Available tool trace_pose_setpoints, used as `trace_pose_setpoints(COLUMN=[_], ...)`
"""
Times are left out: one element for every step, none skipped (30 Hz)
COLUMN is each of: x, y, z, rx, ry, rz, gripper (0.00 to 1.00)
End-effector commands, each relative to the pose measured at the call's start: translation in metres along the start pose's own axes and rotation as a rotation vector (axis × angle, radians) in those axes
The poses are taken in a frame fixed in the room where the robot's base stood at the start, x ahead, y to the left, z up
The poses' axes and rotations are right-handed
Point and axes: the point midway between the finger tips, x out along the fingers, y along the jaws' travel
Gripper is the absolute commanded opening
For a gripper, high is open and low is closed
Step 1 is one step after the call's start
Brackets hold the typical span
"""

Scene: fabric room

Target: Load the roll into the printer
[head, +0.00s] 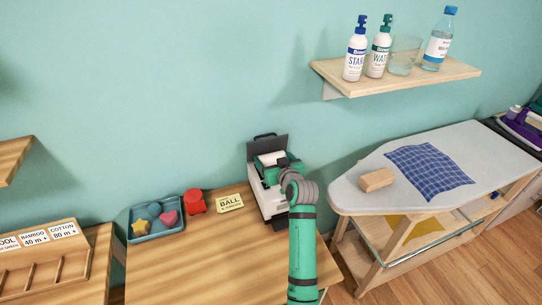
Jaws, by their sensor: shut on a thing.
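The printer (267,203) is a white and dark box at the back right of the wooden table, with its dark lid (281,143) raised against the wall. My gripper (273,164) is over the top of the printer, reached by my green arm from the front. It is shut on the white roll (270,158), which shows just in front of the raised lid. The gripper and wrist hide much of the roll and the printer's opening. I cannot tell whether the roll is resting inside or is held just above.
Left of the printer are a ball card (230,203), a red object (196,201) and a blue tray (133,236) of small shapes. An ironing board (350,197) stands close on the right. A bottle shelf (350,84) is above right. The table's front is clear.

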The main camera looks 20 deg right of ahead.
Motion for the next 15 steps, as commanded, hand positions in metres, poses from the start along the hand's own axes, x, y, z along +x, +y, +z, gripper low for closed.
trace_pose_setpoints(x=[0.0001,0.0002,0.0003,0.0004,0.0005,0.0006,0.0007,0.0007,0.0007,0.0006,0.0006,0.0007,0.0009,0.0011,0.0015], y=[-0.0001,-0.0002,-0.0004,-0.0007,-0.0010,-0.0013,-0.0016,-0.0018,-0.0017,-0.0016,-0.0015,-0.0017,-0.0022,-0.0030,-0.0044], z=[-0.0001,0.0001,0.0002,0.0002,0.0001,0.0001,0.0000,0.0000,0.0000,0.0000,0.0000,0.0000,0.0000,0.0000,-0.0001], rx=[0.000,0.000,-0.001,-0.001,-0.001,-0.001,-0.001,-0.001,-0.001,-0.001,-0.001,-0.001,-0.001,-0.002,-0.002], ry=[0.001,0.001,0.002,0.002,0.002,0.002,0.002,0.002,0.002,0.002,0.002,0.002,0.001,0.001,0.001], rz=[0.000,0.000,0.000,-0.001,-0.001,-0.001,-0.002,-0.002,-0.002,-0.002,-0.002,-0.002,-0.002,-0.003,-0.005], gripper=[0.49,0.49,0.49,0.49,0.49,0.49,0.49,0.49,0.49,0.84,0.91,0.98,0.98,0.98,0.98])
